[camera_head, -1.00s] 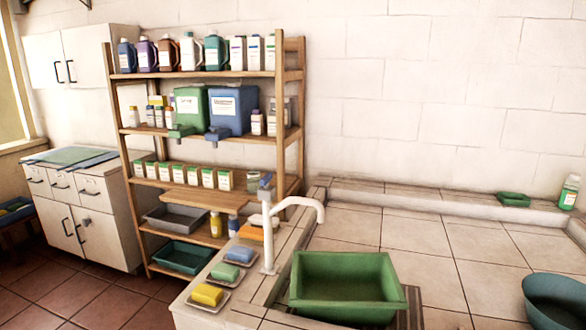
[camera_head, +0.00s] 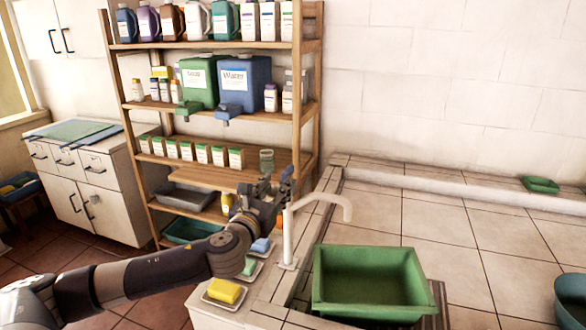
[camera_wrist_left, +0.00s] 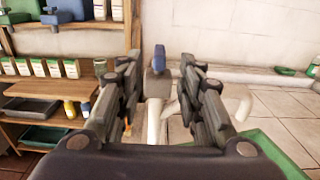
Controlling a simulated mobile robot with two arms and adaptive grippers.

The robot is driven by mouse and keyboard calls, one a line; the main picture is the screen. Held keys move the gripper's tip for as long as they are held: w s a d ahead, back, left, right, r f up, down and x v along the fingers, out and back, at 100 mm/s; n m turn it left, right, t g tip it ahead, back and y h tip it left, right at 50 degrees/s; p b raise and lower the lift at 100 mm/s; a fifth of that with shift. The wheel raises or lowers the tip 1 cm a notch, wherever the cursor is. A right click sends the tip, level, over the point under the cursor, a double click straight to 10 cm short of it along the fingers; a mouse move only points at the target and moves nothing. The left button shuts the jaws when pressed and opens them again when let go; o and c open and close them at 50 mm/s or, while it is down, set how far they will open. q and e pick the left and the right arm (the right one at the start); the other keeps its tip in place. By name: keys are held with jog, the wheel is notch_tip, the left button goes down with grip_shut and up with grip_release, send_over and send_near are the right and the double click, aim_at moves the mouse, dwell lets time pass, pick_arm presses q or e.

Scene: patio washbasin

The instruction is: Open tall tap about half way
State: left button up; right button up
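The tall tap (camera_head: 290,235) is a white upright pipe on the tiled counter, with its spout bent over to the right. Its blue-tipped handle (camera_head: 286,174) is at the top, partly covered by my gripper in the head view. In the left wrist view the handle (camera_wrist_left: 159,60) shows between the fingers, with the white pipe below it. My left gripper (camera_head: 268,190) is open and close to the tap's top; no contact with the handle can be made out. My right gripper is in neither view.
A green basin (camera_head: 370,285) stands below the spout. Soap dishes, one with a yellow bar (camera_head: 224,291), line the counter's left edge under my left arm. A wooden shelf (camera_head: 205,115) with bottles and canisters stands behind. The tiled counter (camera_head: 450,220) to the right is mostly clear.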

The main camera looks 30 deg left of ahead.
aim_at(288, 169)
pick_arm(q)
jog(key=p+x, duration=0.2)
jog(key=x, duration=0.6)
jog(key=shift+w, duration=0.55)
jog(key=shift+w+a+f, duration=0.15)
grip_shut()
